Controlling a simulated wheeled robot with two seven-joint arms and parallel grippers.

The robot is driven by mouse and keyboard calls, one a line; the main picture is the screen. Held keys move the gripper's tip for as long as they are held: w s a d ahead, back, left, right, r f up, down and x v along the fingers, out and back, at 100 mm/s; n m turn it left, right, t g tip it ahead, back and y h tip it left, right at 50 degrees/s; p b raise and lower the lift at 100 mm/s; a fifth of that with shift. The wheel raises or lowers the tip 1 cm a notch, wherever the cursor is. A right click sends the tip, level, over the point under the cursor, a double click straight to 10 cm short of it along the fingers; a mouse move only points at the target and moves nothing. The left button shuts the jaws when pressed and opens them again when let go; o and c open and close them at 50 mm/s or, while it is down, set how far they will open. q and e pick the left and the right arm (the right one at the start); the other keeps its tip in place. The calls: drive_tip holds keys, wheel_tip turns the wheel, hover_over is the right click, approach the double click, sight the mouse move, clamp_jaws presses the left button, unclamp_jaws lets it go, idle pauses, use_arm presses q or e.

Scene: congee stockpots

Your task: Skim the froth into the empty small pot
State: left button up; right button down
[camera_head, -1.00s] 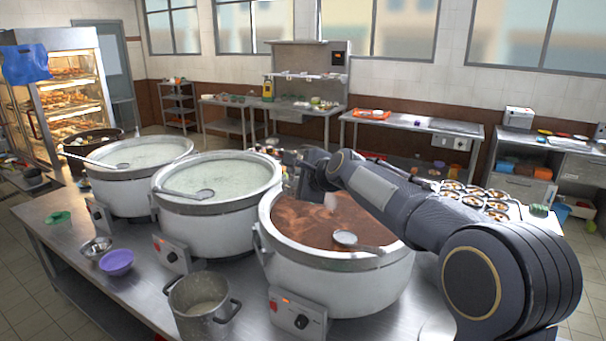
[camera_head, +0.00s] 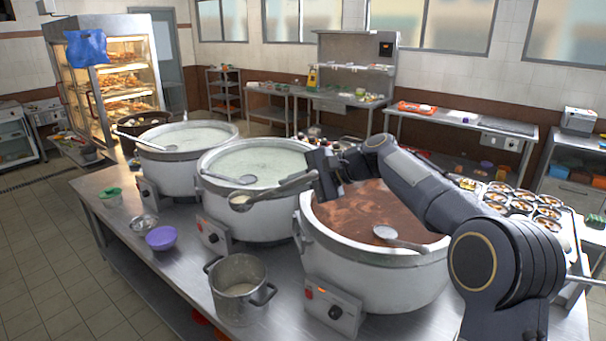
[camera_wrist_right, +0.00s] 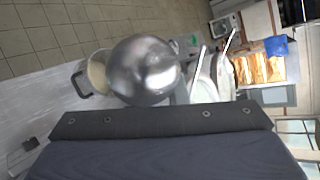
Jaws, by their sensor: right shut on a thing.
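My right gripper (camera_head: 322,175) is shut on a ladle and holds it above the left rim of the brown-filled stockpot (camera_head: 330,262). The ladle's bowl (camera_head: 242,201) reaches left, in front of the middle stockpot (camera_head: 262,215), and something pale shows in it. The right wrist view shows the bowl (camera_wrist_right: 145,70) large and shiny, partly covering the small pot (camera_wrist_right: 95,74). In the head view, the small steel pot (camera_head: 240,302) stands on the table in front, with some pale stuff at its bottom. The brown surface (camera_head: 365,212) is mottled. My left gripper is out of view.
Other ladles rest on the brown-filled pot (camera_head: 398,238), the middle pot (camera_head: 225,178) and the left stockpot (camera_head: 182,175). A purple bowl (camera_head: 161,238) and a steel bowl (camera_head: 144,224) stand left of the small pot. The table's front left edge is clear.

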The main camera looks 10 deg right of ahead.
wheel_tip(320, 180, down, 20)
drive_tip(key=b, duration=0.8)
drive_tip(key=shift+d+r, duration=0.1)
idle(0.3)
drive_tip(key=n+p, duration=0.1)
drive_tip(key=w+r+n+g+h+p, duration=0.1)
drive_tip(key=n+p, duration=0.1)
idle(0.4)
drive_tip(key=shift+f, duration=0.1)
